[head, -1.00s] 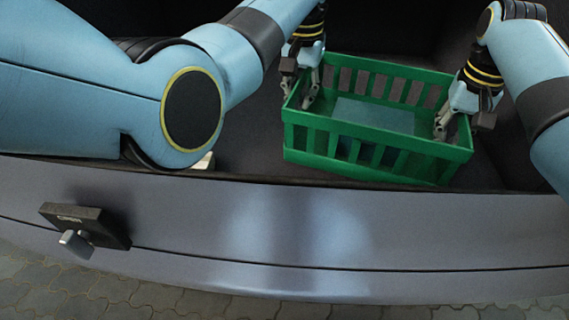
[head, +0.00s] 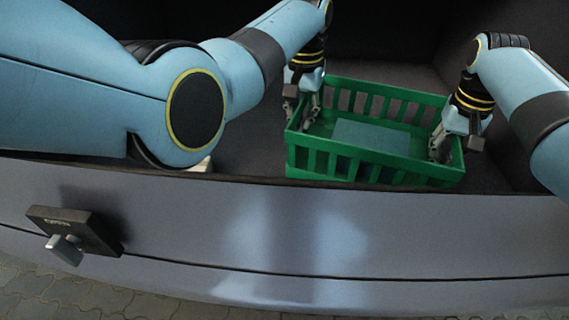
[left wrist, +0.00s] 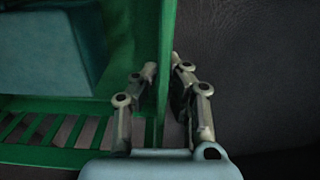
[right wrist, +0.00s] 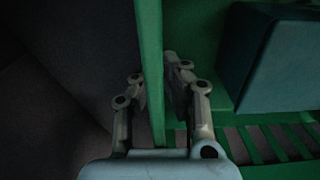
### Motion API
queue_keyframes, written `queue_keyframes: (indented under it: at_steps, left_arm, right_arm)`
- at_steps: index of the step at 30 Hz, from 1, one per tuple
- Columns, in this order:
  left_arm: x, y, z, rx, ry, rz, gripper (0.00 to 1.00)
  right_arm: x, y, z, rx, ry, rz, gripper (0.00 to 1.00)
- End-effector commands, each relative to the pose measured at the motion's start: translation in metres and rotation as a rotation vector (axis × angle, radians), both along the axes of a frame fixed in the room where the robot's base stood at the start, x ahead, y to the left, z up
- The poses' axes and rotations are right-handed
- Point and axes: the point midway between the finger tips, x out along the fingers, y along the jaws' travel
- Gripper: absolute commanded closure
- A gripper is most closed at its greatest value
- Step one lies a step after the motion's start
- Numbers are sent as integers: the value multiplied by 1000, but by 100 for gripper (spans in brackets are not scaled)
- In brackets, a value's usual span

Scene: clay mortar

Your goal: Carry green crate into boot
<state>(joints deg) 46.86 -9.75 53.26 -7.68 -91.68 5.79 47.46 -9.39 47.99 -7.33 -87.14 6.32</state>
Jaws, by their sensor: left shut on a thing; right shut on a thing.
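The green crate (head: 340,147), with slatted walls, is inside the dark boot (head: 250,150), behind its front sill. Its lower front edge is partly hidden by the sill, so I cannot tell whether it touches the floor. A blue-grey block (head: 372,137) lies in the crate. My left gripper (head: 309,116) is shut on the crate's left end wall, which also shows between its fingers in the left wrist view (left wrist: 163,75). My right gripper (head: 438,149) is shut on the right end wall, seen between its fingers in the right wrist view (right wrist: 152,75).
The boot's sill (head: 300,184) runs across in front of the crate. A small pale object (head: 202,165) shows behind the sill at left, mostly hidden by my left arm. A latch (head: 75,232) sits on the outer panel. Dark boot floor is clear left of the crate.

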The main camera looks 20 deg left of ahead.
Motion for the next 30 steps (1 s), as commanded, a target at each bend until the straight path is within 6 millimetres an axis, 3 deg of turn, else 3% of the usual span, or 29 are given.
queue_keyframes:
  at_steps: [28, 30]
  left_arm:
    - [1, -1, -45, -2, -1, 0, 100]
    - [0, -1, -45, -3, -1, 0, 86]
  right_arm:
    - [0, 2, -45, 3, 1, 1, 100]
    - [0, 2, -45, 3, 1, 1, 86]
